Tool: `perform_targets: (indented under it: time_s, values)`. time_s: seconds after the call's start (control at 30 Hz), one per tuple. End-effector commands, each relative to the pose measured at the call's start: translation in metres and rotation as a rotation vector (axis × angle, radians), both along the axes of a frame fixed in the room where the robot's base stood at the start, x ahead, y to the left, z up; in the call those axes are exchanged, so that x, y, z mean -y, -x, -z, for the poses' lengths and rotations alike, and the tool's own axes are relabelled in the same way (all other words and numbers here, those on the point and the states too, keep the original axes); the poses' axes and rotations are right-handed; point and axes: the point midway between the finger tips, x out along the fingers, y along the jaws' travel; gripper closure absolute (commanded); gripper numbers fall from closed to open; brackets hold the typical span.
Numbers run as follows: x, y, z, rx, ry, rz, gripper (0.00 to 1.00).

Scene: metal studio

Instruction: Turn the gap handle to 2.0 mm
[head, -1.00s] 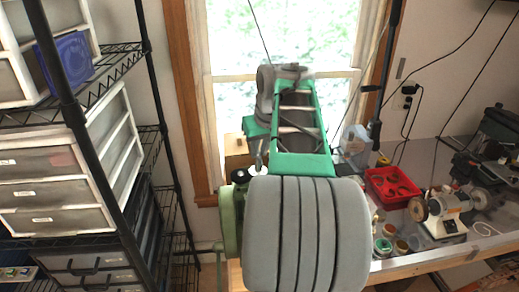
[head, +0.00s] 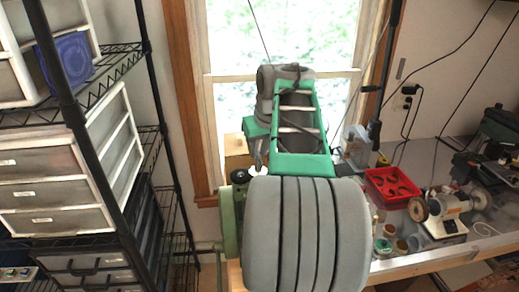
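My own arm, with grey ribbed and green-framed links, fills the middle of the head view. I cannot make out my gripper; the arm's far end is turned away or hidden behind its own links. A pale green machine part (head: 229,222) shows just left of the ribbed link, with a dark round knob-like top (head: 241,177) beside it. Most of this machine is hidden behind my arm. I cannot identify the gap handle, and no scale or gap reading can be read.
A wire shelf with drawer units (head: 65,185) stands at the left. A bench (head: 440,250) at the right carries a red tray (head: 391,186), a small grinder (head: 446,212) and several jars. A window (head: 285,40) is behind.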

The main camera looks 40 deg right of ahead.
Motion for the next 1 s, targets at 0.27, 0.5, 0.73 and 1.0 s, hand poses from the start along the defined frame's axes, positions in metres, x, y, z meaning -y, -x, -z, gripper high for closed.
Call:
perform_targets:
  time_s: [0.27,0.5,0.73,1.0]
  values:
    - [-0.001,0.001,0.004,-0.008,-0.007,-0.001,0.62]
    - [-0.001,0.001,0.003,-0.005,-0.004,-0.001,0.45]
    - [0.0,0.001,0.0,-0.003,-0.002,0.0,0.45]
    - [-0.005,0.017,-0.043,-0.001,-0.001,0.001,0.45]
